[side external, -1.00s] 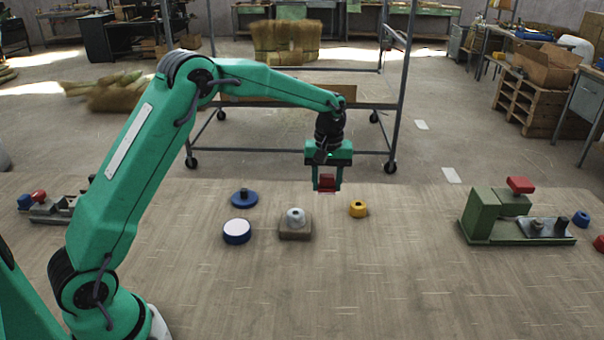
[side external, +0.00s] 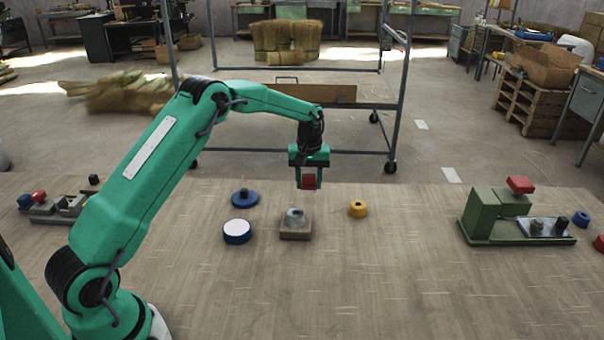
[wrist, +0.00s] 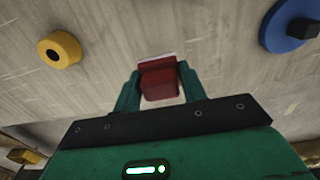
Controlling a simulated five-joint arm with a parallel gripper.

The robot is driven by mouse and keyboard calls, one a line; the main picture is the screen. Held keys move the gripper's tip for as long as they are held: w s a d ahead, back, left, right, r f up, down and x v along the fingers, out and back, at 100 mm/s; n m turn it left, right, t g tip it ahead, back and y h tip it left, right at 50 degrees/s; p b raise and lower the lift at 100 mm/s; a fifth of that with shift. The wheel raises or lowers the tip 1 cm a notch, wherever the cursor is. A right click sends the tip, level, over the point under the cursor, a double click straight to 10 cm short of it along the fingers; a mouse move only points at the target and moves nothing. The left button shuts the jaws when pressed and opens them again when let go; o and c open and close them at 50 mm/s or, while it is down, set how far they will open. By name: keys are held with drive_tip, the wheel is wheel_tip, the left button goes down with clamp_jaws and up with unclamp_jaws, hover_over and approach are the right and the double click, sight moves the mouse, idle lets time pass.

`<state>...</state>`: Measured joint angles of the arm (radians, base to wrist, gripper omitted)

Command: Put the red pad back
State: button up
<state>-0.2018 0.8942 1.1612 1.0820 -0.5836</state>
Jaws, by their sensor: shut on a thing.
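My gripper (side external: 308,180) is shut on the red pad (side external: 309,179) and holds it in the air above the wooden table, over and slightly behind the grey knob on a brown block (side external: 296,231). In the wrist view the red pad (wrist: 159,80) sits between the two green fingers, with a pale edge along its far side. A blue-sided round piece with a white top (side external: 237,232) stands to the left of the block. A blue disc with a dark knob (side external: 244,197) lies behind it.
A yellow ring (side external: 358,208) lies right of the block. A green machine with a red top (side external: 510,212) stands at the right. Another small device (side external: 55,207) is at the far left. The front middle of the table is clear.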

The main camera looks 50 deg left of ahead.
sight(309, 184)
drive_tip(key=shift+f, duration=2.05)
drive_tip(key=shift+f, duration=0.15)
drive_tip(key=o, duration=1)
wheel_tip(309, 184, up, 12)
drive_tip(key=shift+r, duration=0.2)
drive_tip(key=shift+d+r, duration=0.1)
